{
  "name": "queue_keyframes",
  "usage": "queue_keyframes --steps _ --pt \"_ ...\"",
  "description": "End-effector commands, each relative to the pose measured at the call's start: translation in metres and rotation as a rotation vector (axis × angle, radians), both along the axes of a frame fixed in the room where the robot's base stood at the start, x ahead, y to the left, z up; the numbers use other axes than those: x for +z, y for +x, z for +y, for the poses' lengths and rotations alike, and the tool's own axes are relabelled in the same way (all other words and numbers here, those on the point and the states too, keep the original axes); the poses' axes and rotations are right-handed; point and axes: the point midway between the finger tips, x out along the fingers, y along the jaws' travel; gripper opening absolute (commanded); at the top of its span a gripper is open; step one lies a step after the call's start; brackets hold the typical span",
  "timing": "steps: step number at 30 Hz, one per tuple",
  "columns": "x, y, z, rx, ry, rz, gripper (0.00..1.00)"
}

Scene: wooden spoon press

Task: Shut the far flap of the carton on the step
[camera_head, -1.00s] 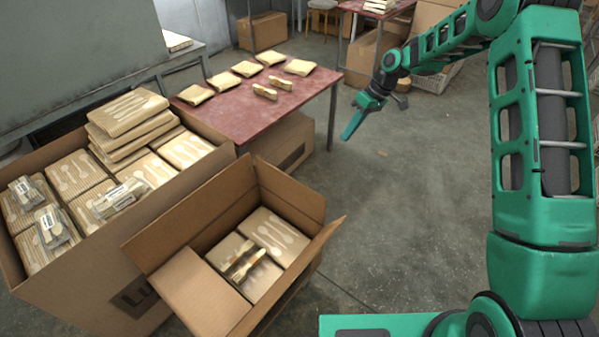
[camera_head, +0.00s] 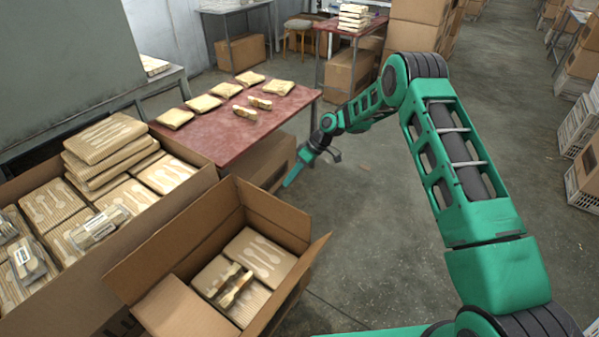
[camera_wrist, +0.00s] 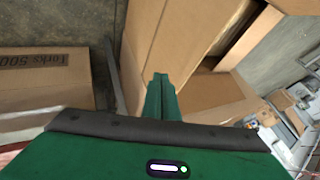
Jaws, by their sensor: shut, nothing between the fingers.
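The open carton (camera_head: 287,303) stands low in the foreground of the head view, holding spoon packs (camera_head: 255,257). Its far flap (camera_head: 275,215) stands up at the far end. The left side flap (camera_head: 180,240) also stands up, the right flap (camera_head: 312,262) leans outward, and the near flap (camera_head: 180,308) lies low across the near end. My gripper (camera_head: 288,183) is shut and empty, pointing down just beyond the far flap, apparently apart from it. In the wrist view its closed fingers (camera_wrist: 160,82) show in front of brown cardboard panels (camera_wrist: 190,40). The step is hidden.
A large carton of packs (camera_head: 60,325) stands close on the left. A red table (camera_head: 225,140) with packs is behind, with a printed carton (camera_wrist: 40,80) below it. Open floor (camera_head: 400,240) lies to the right.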

Motion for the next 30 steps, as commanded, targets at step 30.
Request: queue_keyframes --steps 30 --pt "-0.020 -0.037 0.039 0.002 -0.006 -0.006 0.00"
